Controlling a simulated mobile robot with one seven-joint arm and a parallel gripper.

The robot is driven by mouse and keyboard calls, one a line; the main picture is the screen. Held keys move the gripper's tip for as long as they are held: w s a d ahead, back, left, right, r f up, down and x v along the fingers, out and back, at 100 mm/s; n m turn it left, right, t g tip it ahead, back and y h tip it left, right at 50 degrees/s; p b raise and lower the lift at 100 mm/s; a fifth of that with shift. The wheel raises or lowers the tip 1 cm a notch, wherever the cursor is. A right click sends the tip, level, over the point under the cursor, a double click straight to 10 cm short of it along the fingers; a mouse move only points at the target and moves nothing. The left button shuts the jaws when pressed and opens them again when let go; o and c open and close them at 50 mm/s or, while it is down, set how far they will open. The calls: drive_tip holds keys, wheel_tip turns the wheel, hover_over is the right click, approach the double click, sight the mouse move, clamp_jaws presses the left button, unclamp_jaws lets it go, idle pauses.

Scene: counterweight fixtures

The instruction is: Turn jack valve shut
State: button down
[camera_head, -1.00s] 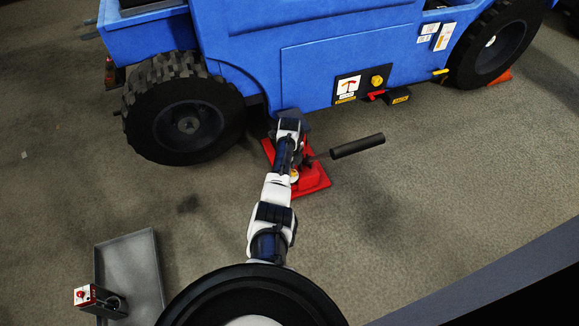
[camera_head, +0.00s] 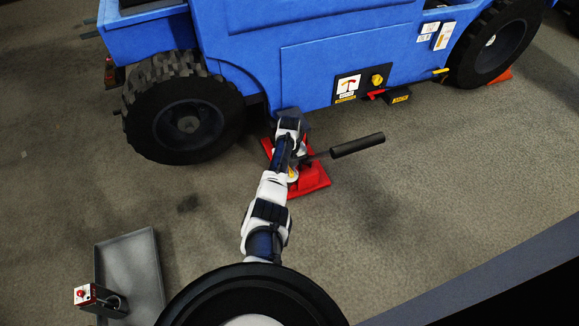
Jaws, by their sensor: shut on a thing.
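The red jack (camera_head: 312,180) sits on the floor under the edge of the blue vehicle, right of the near wheel. Its black-gripped handle (camera_head: 357,145) sticks out to the right. My arm reaches over the jack, and my gripper (camera_head: 299,150) is down at it, mostly hidden behind my wrist and forearm. The gripper is shut on a part of the jack, at the valve as far as I can tell. The valve itself and the fingertips are not clearly visible.
The blue vehicle (camera_head: 310,72) overhangs the jack, with a wheel (camera_head: 185,120) close on the left. A grey tray (camera_head: 137,270) and a small box with a red button (camera_head: 90,296) lie at lower left. The floor right of the handle is clear.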

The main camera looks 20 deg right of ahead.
drive_tip(key=shift+s, duration=0.1)
idle(0.3)
drive_tip(key=c, duration=1.4)
unclamp_jaws()
drive_tip(key=shift+c, duration=0.2)
drive_tip(key=shift+r, duration=0.1)
wheel_tip(320, 180, up, 14)
drive_tip(key=p, duration=0.5)
drive_tip(key=shift+f, duration=0.2)
